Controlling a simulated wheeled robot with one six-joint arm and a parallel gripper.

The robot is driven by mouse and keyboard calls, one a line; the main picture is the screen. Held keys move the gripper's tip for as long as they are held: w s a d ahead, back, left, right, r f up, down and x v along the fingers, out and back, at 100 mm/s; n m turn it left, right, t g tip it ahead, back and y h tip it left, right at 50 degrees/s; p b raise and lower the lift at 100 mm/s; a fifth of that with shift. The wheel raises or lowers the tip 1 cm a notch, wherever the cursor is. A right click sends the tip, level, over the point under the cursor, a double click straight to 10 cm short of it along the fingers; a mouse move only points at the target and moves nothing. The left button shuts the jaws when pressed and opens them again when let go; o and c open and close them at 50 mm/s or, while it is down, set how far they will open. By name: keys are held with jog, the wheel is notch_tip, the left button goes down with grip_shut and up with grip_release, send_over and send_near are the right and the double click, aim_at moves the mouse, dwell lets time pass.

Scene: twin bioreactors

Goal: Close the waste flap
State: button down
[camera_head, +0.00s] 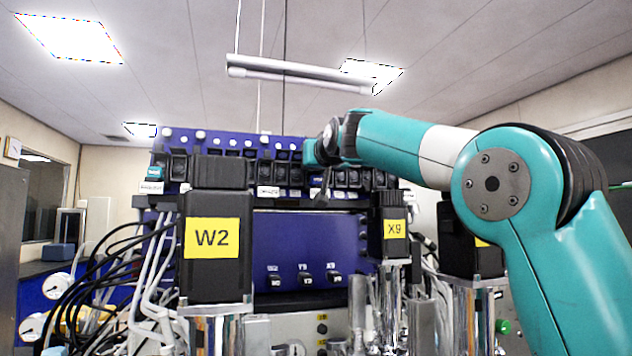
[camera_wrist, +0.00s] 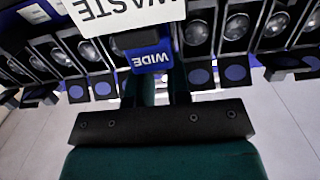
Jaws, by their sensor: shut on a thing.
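My gripper (camera_head: 318,152) is at the upper row of the blue panel in the head view. In the wrist view, my gripper's dark fingers (camera_wrist: 153,85) are shut on a black-and-blue piece marked WIDE (camera_wrist: 151,60). A white label reading WASTE (camera_wrist: 118,12) shows upside down right beside this piece. I cannot tell whether the held piece is the waste flap itself. A row of dark slots with round grey faces runs to both sides, and small flaps with blue discs (camera_wrist: 236,73) stick out below them. The fingertips are partly hidden behind the piece.
The blue panel (camera_head: 290,240) stands behind black motor housings marked W2 (camera_head: 213,238) and X9 (camera_head: 394,228). Cables and hoses (camera_head: 115,275) crowd the left. My arm reaches in from the right. The space above the panel is free up to a hanging lamp (camera_head: 300,76).

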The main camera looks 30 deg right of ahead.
jog(key=shift+b, duration=0.3)
jog(key=c, duration=1.1)
grip_release()
jog(key=b+v, duration=0.2)
jog(key=v, duration=0.3)
jog(key=b+v, duration=0.2)
jog(key=v, duration=0.4)
jog(key=b+v, duration=0.2)
jog(key=v, duration=0.4)
jog(key=shift+s+f, duration=0.25)
jog(key=shift+f, duration=0.15)
